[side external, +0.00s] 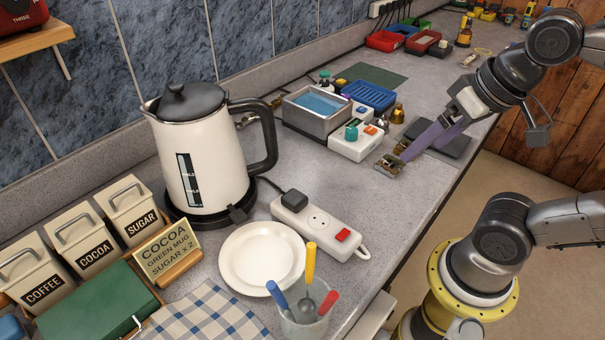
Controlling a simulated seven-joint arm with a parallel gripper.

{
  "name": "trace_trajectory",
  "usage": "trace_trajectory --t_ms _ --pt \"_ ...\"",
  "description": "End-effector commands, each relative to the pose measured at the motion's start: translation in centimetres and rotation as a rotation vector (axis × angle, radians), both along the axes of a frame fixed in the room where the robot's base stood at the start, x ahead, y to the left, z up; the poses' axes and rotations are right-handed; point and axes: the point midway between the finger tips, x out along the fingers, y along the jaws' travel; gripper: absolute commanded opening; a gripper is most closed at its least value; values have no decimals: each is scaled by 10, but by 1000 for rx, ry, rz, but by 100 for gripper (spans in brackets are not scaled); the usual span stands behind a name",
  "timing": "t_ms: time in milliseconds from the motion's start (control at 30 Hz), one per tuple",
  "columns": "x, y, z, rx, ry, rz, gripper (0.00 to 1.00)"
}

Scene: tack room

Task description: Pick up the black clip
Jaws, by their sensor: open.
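I cannot make out a black clip for certain in the side external view; it may be too small or hidden by my gripper. My gripper (392,164) reaches in from the upper right, low over the counter.
A grey tub with blue liquid (318,112) and a blue rack (369,95) stand behind the white box. A cream kettle (200,160), power strip (320,222), white plate (262,258) and cup of tools (304,318) are nearer. The counter's front edge runs close to my gripper.

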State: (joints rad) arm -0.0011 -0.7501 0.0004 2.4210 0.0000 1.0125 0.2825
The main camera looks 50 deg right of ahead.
Motion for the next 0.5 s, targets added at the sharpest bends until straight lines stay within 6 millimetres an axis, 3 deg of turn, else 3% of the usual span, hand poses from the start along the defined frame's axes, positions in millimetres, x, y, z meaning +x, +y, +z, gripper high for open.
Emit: trace_trajectory --t_ms 67,167,400,500 --pt "-3 0 -20 -48 7 98 100" --pt "1 0 -23 -95 -16 189 100" --pt "6 0 -20 -132 -35 254 60" --pt "6 0 -20 -131 -35 252 57"
